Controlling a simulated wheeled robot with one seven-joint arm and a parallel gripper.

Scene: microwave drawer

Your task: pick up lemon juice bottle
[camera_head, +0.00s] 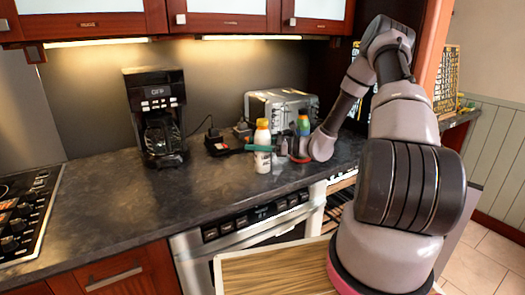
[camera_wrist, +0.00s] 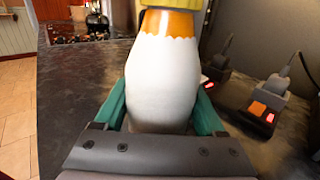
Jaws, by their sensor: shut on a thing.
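The lemon juice bottle (camera_head: 262,137), white with a yellow-orange top, is upright at the counter's front part in the head view. It fills the middle of the wrist view (camera_wrist: 162,75), where an orange band with a wavy edge shows. My gripper (camera_head: 263,148) is shut on its body; a teal finger crosses the bottle in the head view. In the wrist view my gripper (camera_wrist: 160,108) has one teal finger on each side. The bottle's base looks at or very near the counter; I cannot tell whether it touches.
A toaster (camera_head: 280,104) is behind, and a coffee maker (camera_head: 158,118) stands left. Small dark devices (camera_wrist: 265,103) lie near the bottle. The dark counter (camera_head: 140,208) is clear at front left. An oven (camera_head: 250,228) is below.

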